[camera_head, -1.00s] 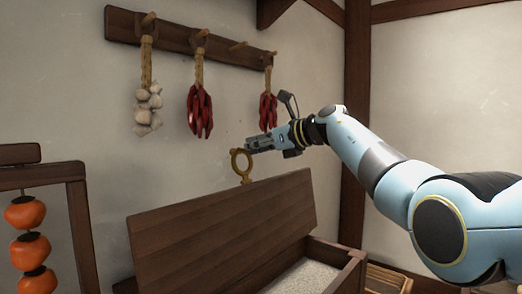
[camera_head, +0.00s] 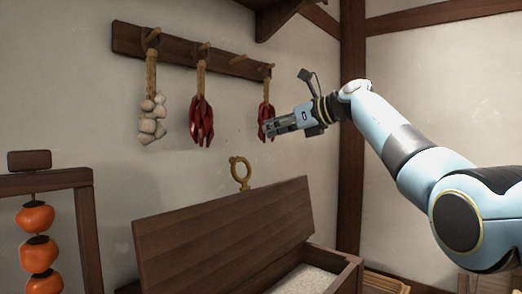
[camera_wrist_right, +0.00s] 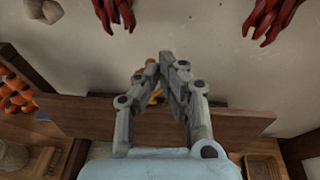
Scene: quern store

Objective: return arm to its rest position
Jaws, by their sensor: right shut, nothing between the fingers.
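My right gripper (camera_head: 268,128) is in the head view at the end of the pale blue right arm, in front of the wall near the right chili string. Its fingers are shut and empty; in the right wrist view the fingertips (camera_wrist_right: 160,62) come together. A brass ring (camera_head: 240,172) stands upright at the top edge of the raised chest lid (camera_head: 225,232), below and left of the gripper and apart from it. In the wrist view the ring is mostly hidden behind the fingers. My left gripper is not in view.
A peg rail (camera_head: 190,52) on the wall holds garlic (camera_head: 152,120) and two chili strings (camera_head: 201,120). The open chest (camera_head: 347,275) holds pale grain. A rack with orange fruit (camera_head: 36,217) stands at left. A dark post (camera_head: 351,150) rises behind my arm.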

